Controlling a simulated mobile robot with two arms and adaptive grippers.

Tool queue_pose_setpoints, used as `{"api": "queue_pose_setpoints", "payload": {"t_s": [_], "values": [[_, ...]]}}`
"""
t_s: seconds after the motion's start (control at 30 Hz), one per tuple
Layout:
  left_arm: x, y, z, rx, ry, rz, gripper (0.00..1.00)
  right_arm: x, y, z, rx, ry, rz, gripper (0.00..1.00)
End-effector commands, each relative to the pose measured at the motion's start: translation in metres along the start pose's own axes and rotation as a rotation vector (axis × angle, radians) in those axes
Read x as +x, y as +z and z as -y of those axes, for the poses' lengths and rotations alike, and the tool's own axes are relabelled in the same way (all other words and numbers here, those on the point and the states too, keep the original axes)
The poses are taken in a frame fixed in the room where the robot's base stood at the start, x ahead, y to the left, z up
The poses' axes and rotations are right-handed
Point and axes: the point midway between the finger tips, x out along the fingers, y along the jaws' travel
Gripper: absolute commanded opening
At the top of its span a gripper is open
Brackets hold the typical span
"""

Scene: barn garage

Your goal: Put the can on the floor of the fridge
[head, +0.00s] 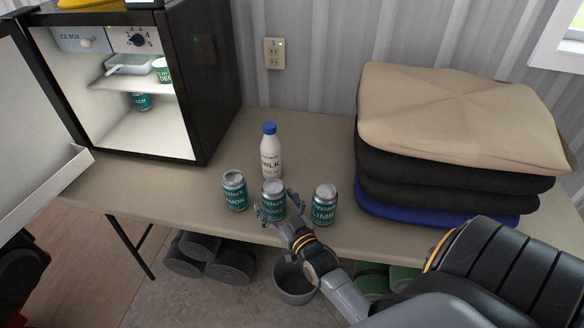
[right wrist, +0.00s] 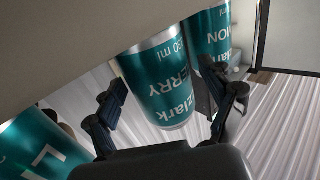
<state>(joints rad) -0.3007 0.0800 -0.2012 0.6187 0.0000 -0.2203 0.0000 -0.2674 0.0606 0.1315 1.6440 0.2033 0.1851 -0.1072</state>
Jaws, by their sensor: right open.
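Three teal cans stand upright on the table: a lemon can (head: 234,191) at left, a middle can (head: 273,200) whose label ends in "RRY" in the wrist view (right wrist: 160,85), and a lime can (head: 324,204) at right. My right gripper (head: 271,213) is open at the front of the middle can, its fingers to either side of the can's lower part. In the wrist view the gripper (right wrist: 168,105) faces that can. The fridge (head: 198,85) stands open at the back left. Its white floor (head: 140,135) is bare in front, with another teal can (head: 142,102) at the back under the shelf. My left gripper is out of view.
A milk bottle (head: 271,155) stands right behind the middle can. Folded cushions (head: 450,120) are stacked at the right. The open fridge door (head: 38,120) juts out at left. The table (head: 180,195) is clear between lemon can and fridge. A bucket (head: 293,284) sits below.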

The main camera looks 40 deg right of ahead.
Motion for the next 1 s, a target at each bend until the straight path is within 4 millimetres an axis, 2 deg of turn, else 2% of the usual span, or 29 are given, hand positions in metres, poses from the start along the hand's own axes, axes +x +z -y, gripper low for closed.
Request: {"api": "queue_pose_setpoints", "payload": {"t_s": [0.3, 0.5, 0.57, 0.63, 1.0], "values": [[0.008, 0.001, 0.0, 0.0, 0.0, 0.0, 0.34, -0.076, 0.002, -0.005, 0.0, 0.001, 0.004, 0.83], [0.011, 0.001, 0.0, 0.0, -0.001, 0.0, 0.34, -0.111, 0.001, -0.005, -0.001, 0.0, 0.003, 0.83], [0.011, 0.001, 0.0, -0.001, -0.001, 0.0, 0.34, -0.117, 0.001, -0.005, 0.0, 0.0, 0.002, 0.83], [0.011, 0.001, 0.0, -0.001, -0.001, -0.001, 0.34, -0.122, 0.001, -0.005, 0.0, 0.0, 0.0, 0.88], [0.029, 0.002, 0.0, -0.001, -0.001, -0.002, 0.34, -0.138, -0.018, 0.004, 0.006, -0.01, -0.013, 0.88]]}}
